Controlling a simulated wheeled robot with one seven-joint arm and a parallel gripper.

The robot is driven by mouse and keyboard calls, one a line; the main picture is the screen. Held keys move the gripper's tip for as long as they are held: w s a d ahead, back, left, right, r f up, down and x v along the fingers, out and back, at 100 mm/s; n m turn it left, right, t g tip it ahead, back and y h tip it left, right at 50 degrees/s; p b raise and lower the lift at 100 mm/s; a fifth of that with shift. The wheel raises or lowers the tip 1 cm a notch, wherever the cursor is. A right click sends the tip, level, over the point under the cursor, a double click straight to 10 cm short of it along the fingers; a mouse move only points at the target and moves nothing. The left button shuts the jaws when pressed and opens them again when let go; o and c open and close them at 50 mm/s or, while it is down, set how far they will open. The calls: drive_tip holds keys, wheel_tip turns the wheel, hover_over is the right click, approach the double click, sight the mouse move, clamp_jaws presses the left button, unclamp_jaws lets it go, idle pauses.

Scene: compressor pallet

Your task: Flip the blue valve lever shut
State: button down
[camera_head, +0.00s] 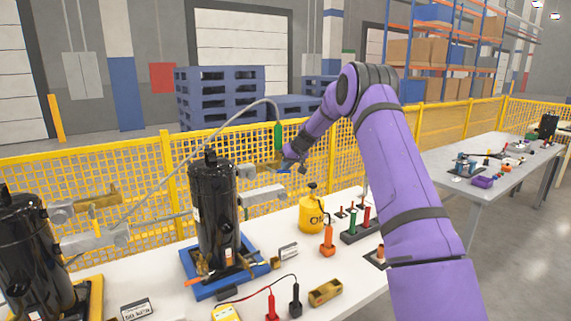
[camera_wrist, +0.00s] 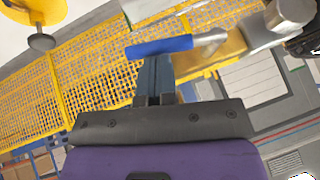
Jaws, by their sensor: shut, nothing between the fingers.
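The blue valve lever (camera_wrist: 158,47) lies across the tips of my gripper (camera_wrist: 154,62) in the wrist view. My gripper is shut and empty, with its fingertips at or very close to the lever's side; I cannot tell whether they touch. The lever joins a silver stem and a brass valve body (camera_wrist: 224,46) on its right. In the head view the small lever (camera_head: 284,171) shows just below my gripper (camera_head: 289,161), beside the black compressor (camera_head: 214,215). Part of the valve is hidden there by my gripper.
A green-handled hose fitting (camera_head: 278,136) stands above the valve. A yellow oil can (camera_head: 312,212) and an orange bottle (camera_head: 327,243) stand on the white table below my arm. A yellow mesh fence (camera_head: 130,180) runs behind. A second black compressor (camera_head: 35,250) is at far left.

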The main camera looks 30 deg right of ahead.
drive_tip(key=y, duration=0.1)
drive_tip(key=f+y, duration=0.1)
drive_tip(key=f+m+y, duration=0.1)
drive_tip(key=shift+d+f, duration=0.15)
drive_tip(key=shift+d, duration=0.1)
drive_tip(key=a+f+m+t+y, duration=0.3)
drive_tip(key=f+m+y, duration=0.2)
drive_tip(key=y, duration=0.4)
drive_tip(key=shift+a+y, duration=0.25)
drive_tip(key=shift+y, duration=0.15)
drive_tip(key=shift+f, duration=0.15)
idle(0.3)
